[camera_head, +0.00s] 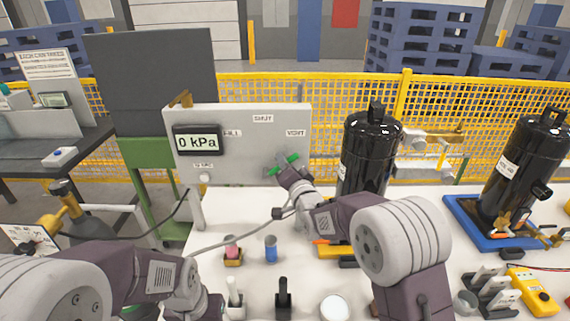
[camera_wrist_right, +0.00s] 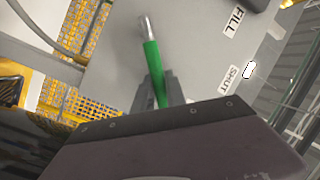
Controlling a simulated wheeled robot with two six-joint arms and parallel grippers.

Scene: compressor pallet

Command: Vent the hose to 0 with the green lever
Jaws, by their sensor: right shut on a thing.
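The green lever (camera_head: 292,158) sits on the grey panel (camera_head: 240,118), below the VENT label (camera_head: 296,133). It slants up to the right in the head view. My right gripper (camera_head: 285,168) is shut on the green lever. In the right wrist view the lever (camera_wrist_right: 151,62) has a bare metal end and passes between the fingers (camera_wrist_right: 160,90). The display (camera_head: 198,141) on the panel reads 0 kPa. A grey hose (camera_head: 243,238) runs across the white table. My left gripper (camera_head: 207,303) is low in the head view, partly hidden by its arm; its fingers are unclear.
Another black tank (camera_head: 522,170) stands on a blue tray (camera_head: 465,215) farther right. A blue cylinder (camera_head: 271,248), a pink-topped item (camera_head: 232,250) and a yellow meter (camera_head: 530,290) are on the table.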

